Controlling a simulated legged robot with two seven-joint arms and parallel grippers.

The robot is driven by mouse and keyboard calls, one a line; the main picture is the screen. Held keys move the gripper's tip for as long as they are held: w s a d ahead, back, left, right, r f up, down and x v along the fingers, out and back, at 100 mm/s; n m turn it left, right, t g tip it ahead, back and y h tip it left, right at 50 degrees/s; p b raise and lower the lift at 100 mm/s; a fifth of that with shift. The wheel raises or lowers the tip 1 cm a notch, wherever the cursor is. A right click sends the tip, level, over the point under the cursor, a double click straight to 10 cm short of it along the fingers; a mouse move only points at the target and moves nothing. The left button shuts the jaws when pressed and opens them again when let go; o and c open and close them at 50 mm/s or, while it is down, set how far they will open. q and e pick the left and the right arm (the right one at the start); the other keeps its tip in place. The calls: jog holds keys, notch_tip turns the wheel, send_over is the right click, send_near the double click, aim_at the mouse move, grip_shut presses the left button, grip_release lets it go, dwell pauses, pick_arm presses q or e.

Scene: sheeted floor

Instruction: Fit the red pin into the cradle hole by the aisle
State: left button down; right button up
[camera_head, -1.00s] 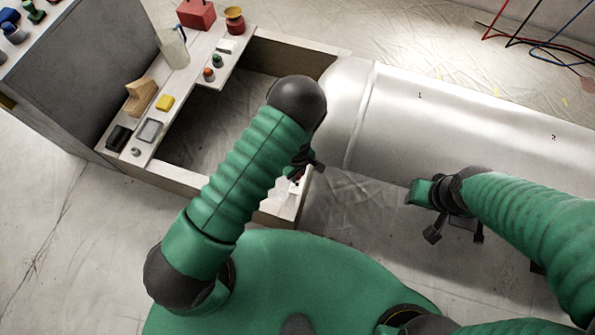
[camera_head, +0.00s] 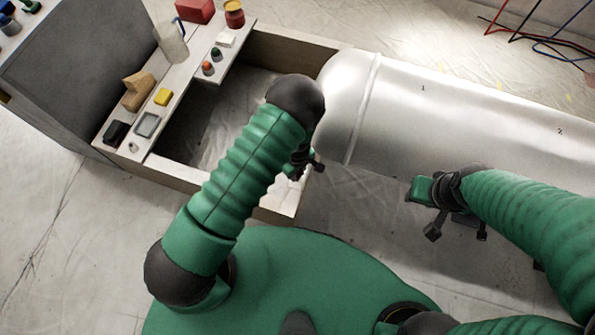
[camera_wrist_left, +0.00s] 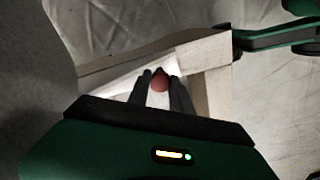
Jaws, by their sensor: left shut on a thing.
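My left gripper (camera_head: 303,166) is above the near right corner of a wooden frame, close to the rounded end of a metal tank. The left wrist view shows its two fingers (camera_wrist_left: 161,88) closed on a small red, rounded thing, which looks like the red pin (camera_wrist_left: 159,81). A pale board and the frame's corner lie beyond it in that view. The pin is hidden in the head view. My right gripper (camera_head: 456,234) is open and empty, its fingers apart, beside the tank. I cannot make out the cradle hole in either view.
The wooden frame (camera_head: 180,183) has an open middle. The metal tank (camera_head: 440,105) fills the right. Cables (camera_head: 540,40) lie at the back right.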

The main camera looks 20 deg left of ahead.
dwell(0.6)
pick_arm(q)
jog(key=shift+f+b, duration=0.3)
jog(key=shift+f, duration=0.45)
jog(key=shift+r, duration=0.15)
jog(key=shift+r+p, duration=0.3)
jog(key=shift+p, duration=0.2)
dwell(1.0)
jog(key=shift+f, duration=0.5)
dwell(0.5)
jog(key=shift+s, duration=0.1)
